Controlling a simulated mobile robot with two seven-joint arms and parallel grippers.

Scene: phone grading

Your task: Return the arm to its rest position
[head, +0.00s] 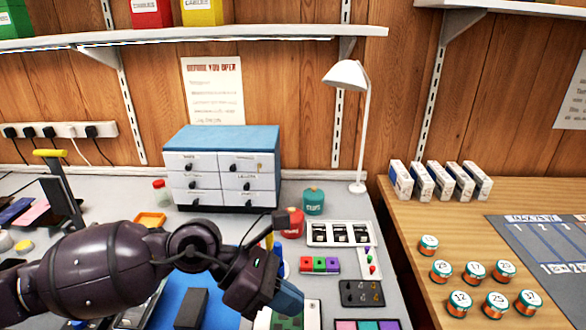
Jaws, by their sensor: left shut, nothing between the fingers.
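My left arm comes in from the left, low across the workbench (345,208). My left gripper (287,299) is at the lower middle, pointing down and to the right, above the bench's front part. It is shut and holds nothing. It is above or beside a green board (287,322), which it partly hides. My right gripper is not in view.
A blue-topped drawer cabinet (222,165) and a white lamp (358,130) stand at the back. Red (292,223) and teal (313,202) jars and a white tray (341,234) lie near the gripper. Several numbered jars (460,303) stand on the wooden table (400,235) at right.

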